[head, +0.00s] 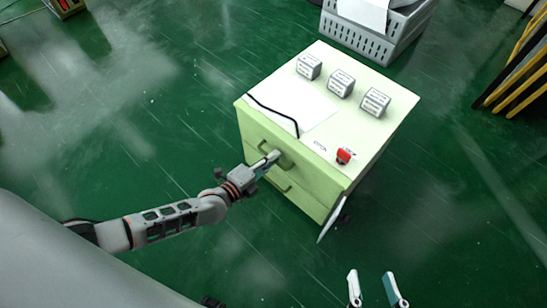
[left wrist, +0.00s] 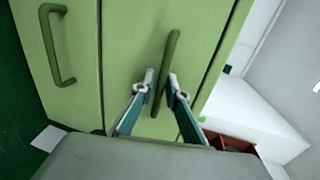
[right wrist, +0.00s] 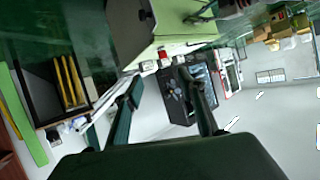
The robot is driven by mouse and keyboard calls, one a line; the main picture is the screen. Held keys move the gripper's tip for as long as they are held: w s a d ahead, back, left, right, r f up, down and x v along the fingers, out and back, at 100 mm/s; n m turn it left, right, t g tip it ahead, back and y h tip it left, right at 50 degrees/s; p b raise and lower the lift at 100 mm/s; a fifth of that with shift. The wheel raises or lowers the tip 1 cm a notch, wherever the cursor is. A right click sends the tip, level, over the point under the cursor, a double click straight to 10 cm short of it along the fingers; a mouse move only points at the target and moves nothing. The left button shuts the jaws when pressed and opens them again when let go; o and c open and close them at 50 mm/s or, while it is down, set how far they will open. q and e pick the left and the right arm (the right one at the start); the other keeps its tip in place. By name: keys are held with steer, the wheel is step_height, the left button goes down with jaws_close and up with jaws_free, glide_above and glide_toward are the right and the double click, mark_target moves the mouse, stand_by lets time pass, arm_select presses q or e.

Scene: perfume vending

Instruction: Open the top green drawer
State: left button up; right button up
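The light green cabinet (head: 310,187) stands on the floor with its drawer fronts facing my left arm. Its top drawer (head: 262,130) looks flush with the cabinet. The top drawer's handle (left wrist: 172,48) is a green bar. My left gripper (head: 272,158) is at this handle, and in the left wrist view its fingers (left wrist: 161,78) lie on both sides of the bar. They are partly closed, with a small gap seeming to show on the left side. My right gripper (head: 376,279) is open and empty, well away from the cabinet; its fingers show in the right wrist view (right wrist: 160,85).
A lower drawer handle (left wrist: 55,45) is beside the top one. On the cabinet top are three grey blocks (head: 341,83), a white sheet (head: 300,104), a black cable (head: 272,109) and a red button-like part (head: 344,156). A grey crate (head: 362,41) stands behind.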

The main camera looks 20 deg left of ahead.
arm_select(q)
steer(key=shift+w, duration=0.1)
jaws_close()
arm_select(e)
steer(key=shift+r, duration=0.1)
steer(key=shift+w, duration=0.1)
